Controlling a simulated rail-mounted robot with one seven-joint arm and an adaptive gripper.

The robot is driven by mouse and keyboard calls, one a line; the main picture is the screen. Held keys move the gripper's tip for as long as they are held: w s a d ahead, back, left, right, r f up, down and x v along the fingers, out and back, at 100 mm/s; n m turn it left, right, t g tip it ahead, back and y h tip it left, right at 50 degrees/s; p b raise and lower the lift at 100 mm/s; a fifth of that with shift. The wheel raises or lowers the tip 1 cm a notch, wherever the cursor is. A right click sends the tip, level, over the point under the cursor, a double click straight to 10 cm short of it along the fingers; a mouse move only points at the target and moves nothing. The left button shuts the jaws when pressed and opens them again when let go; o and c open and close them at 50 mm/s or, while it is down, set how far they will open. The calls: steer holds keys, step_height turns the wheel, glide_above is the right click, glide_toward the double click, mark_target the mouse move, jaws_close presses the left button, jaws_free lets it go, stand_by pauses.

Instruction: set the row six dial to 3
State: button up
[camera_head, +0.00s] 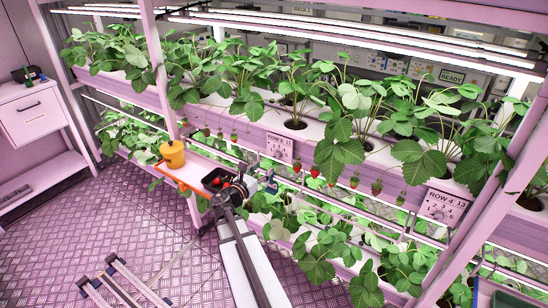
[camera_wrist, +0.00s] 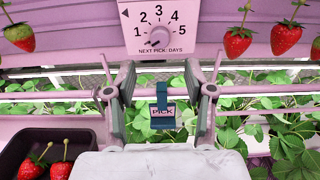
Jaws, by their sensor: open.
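A dial plate (camera_wrist: 178,14) marked 1 to 5 and "NEXT PICK: DAYS" is at the top of the wrist view. Its small round knob (camera_wrist: 159,37) sits below the numbers; its pointer is too small to read surely. The row name is outside this view. My gripper (camera_wrist: 160,72) is open, its fingers spread either side below the plate, not touching the knob. In the head view, my gripper (camera_head: 234,188) is by the front rack.
A blue "PICK" tag (camera_wrist: 162,112) stands between my fingers in the picture. A black tray (camera_wrist: 99,140) with strawberries is at lower left. Ripe strawberries (camera_wrist: 237,42) hang beside the plate.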

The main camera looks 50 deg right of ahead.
mark_target(276, 157)
steer(key=d, duration=0.2)
steer(key=d+p, duration=0.1)
steer(key=d, duration=0.5)
steer(key=shift+w+d, duration=0.2)
steer(key=shift+w, duration=0.1)
steer(key=shift+c, duration=0.4)
jaws_close()
